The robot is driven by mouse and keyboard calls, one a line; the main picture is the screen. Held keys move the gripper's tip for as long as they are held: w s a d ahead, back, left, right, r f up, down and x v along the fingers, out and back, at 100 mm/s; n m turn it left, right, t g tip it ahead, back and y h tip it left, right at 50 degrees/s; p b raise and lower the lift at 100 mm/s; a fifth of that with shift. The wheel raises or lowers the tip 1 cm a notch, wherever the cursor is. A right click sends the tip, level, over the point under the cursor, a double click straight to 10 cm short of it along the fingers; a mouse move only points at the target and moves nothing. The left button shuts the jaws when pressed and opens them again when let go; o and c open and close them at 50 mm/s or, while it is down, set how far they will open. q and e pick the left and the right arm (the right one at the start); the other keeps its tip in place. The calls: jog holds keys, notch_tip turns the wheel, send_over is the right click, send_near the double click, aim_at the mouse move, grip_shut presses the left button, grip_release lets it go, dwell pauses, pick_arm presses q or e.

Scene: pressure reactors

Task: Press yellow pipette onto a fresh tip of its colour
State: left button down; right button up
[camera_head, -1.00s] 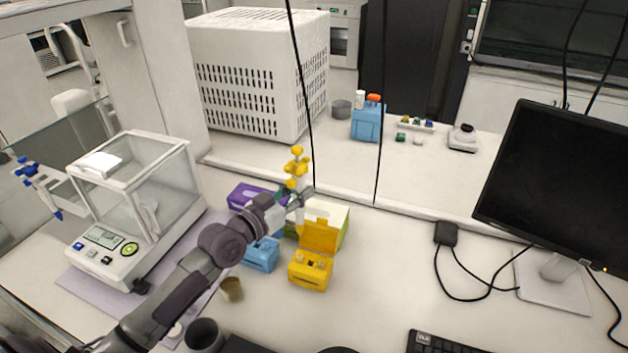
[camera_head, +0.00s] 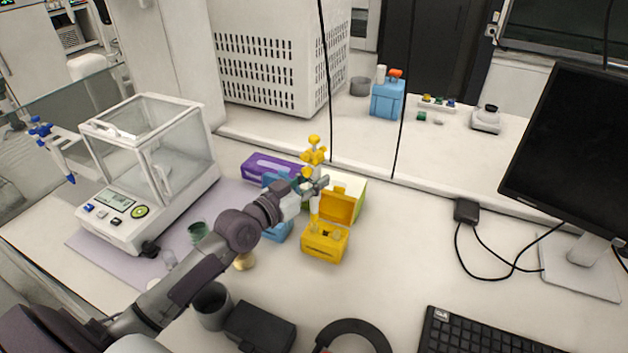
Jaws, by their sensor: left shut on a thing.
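The yellow pipette (camera_head: 314,150) stands upright in my left gripper (camera_head: 320,186), which is shut on it. Its yellow top rises above the jaws and its white lower part hangs below them. The open yellow tip box (camera_head: 326,246) stands on the bench under the pipette, with its lid (camera_head: 338,206) raised at the back. The pipette's lower end is at the left part of the box; I cannot tell whether it touches a tip. A few tips or holes show in the box top, too small to tell apart. My right gripper is not in view.
A blue tip box (camera_head: 278,230) stands close left of the yellow one, partly behind my arm. A purple box (camera_head: 270,167) lies behind. The balance (camera_head: 150,175) is at left, the monitor (camera_head: 570,150) at right. Bench right of the yellow box is clear.

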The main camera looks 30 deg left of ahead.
aim_at(315, 156)
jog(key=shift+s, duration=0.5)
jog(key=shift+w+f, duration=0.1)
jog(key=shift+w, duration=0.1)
pick_arm(q)
jog(key=shift+f+b, duration=0.9)
jog(key=shift+f, duration=0.1)
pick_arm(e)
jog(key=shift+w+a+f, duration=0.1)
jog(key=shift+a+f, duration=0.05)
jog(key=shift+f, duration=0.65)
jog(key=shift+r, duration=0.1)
pick_arm(q)
notch_tip(315, 156, up, 9)
jog(key=p, duration=0.8)
jog(key=shift+f, duration=0.15)
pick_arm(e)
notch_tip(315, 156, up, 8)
pick_arm(q)
jog(key=shift+w, duration=0.1)
